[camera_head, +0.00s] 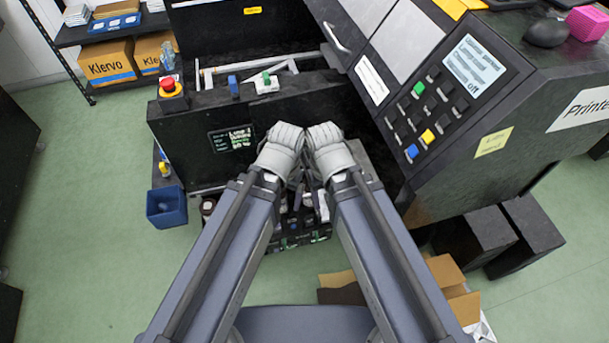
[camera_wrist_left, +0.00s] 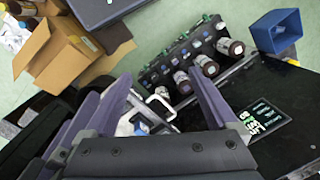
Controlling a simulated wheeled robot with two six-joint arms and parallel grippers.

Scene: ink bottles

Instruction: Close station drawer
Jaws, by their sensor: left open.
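The station drawer (camera_head: 303,241) is pulled out below the black station front, mostly hidden under my arms in the head view. In the left wrist view the drawer (camera_wrist_left: 150,77) is a dark tray holding several brown ink bottles (camera_wrist_left: 207,66) and rows of small coloured caps. A pale handle (camera_wrist_left: 158,103) shows between the fingers of my left gripper (camera_wrist_left: 150,90), which is open. It cannot be told whether they touch. In the head view my left gripper (camera_head: 293,203) points down over the drawer. My right gripper (camera_head: 322,205) is close beside it, its fingers mostly hidden.
A blue bin (camera_head: 166,207) stands on the floor left of the station. A sloped printer panel (camera_head: 440,90) rises at the right. Open cardboard boxes (camera_head: 455,290) and dark boxes (camera_head: 500,235) sit on the floor at lower right.

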